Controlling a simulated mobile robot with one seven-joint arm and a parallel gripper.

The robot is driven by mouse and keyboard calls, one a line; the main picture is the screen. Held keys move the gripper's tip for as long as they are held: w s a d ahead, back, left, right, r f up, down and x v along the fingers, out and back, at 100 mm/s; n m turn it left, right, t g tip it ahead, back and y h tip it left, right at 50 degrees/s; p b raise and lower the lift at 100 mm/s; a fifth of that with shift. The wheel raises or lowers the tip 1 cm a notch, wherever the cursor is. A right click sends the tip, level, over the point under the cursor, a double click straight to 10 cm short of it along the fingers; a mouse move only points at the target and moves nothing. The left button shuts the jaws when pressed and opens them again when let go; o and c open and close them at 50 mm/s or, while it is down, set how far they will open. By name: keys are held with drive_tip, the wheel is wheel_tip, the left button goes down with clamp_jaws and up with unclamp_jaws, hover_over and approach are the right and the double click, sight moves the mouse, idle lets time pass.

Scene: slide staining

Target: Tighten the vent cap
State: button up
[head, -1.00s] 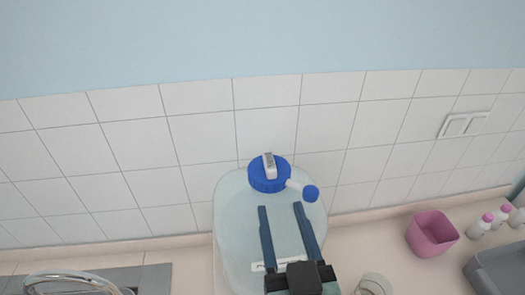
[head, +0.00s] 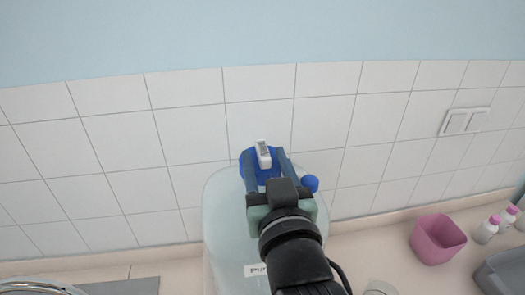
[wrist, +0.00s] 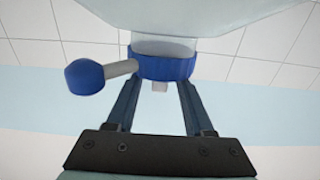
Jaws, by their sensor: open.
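A blue screw cap (head: 246,162) sits on the neck of a large translucent carboy (head: 225,210). A small white upright piece (head: 263,153) stands on top of the cap. A white side tube with a blue knob (head: 310,183) sticks out to the right. My gripper (head: 265,158) is open, its blue fingers reaching over the cap with the white piece between them. The wrist view is upside down. It shows the ribbed blue cap (wrist: 162,67), the white piece (wrist: 159,86) and the side knob (wrist: 84,77), with a finger at each cap edge. I cannot tell if they touch.
A pink bin (head: 437,238) stands on the counter to the right, with pink-capped bottles (head: 487,229) beyond it. A grey tray (head: 503,272) is at the lower right corner. A tap (head: 35,288) is at lower left. The tiled wall (head: 180,130) is close behind the carboy.

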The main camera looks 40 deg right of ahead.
drive_tip(key=shift+p+x, duration=0.35)
drive_tip(key=shift+x, duration=0.9)
clamp_jaws()
idle(0.6)
